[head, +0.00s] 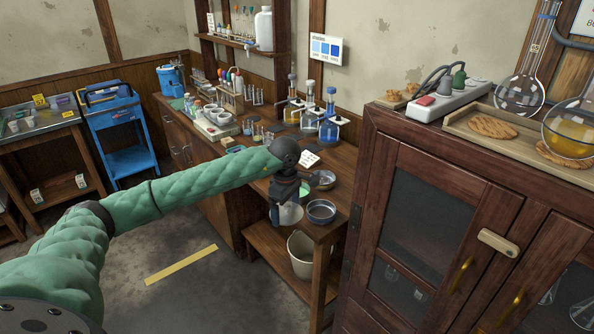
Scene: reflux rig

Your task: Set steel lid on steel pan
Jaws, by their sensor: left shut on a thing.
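My left gripper (284,211) points down over the near end of the wooden bench. It is shut on a pale grey, rounded thing (291,215) that looks like the steel lid; the fingers partly cover it. A round steel pan (321,212) stands open on the bench corner, just right of the gripper. Another shallow round metal dish (323,180) lies behind it, partly hidden by my wrist. I cannot tell for sure which of the two dishes is the task's pan. My right gripper is not in view.
A tall dark wooden cabinet (440,190) stands close on the right of the bench. A white bucket (301,255) sits on the shelf below. A blue cart (118,120) stands left.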

